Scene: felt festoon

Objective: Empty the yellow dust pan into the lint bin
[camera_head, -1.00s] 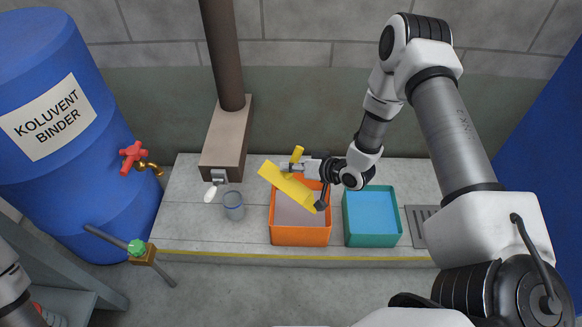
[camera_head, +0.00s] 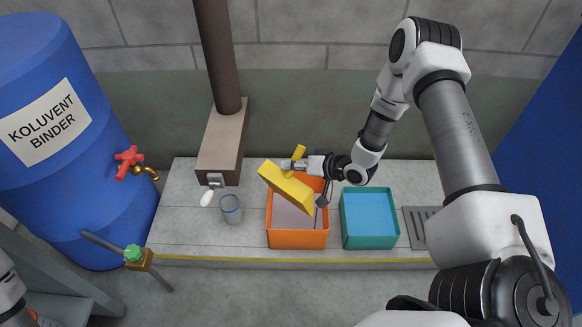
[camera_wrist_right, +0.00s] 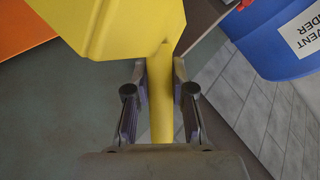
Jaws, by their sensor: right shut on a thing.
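The yellow dust pan (camera_head: 286,190) is tilted above the orange bin (camera_head: 297,240), its low end toward the bin's right side. My right gripper (camera_head: 299,166) is shut on the pan's handle; the right wrist view also shows the handle (camera_wrist_right: 161,95) between the fingers. The orange bin is open-topped, with a greyish inside. A teal bin (camera_head: 370,243) stands just right of it. I see no label telling which is the lint bin, and no dust can be made out. My left gripper is out of view.
A blue binder barrel (camera_head: 62,140) with a red tap is far left.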

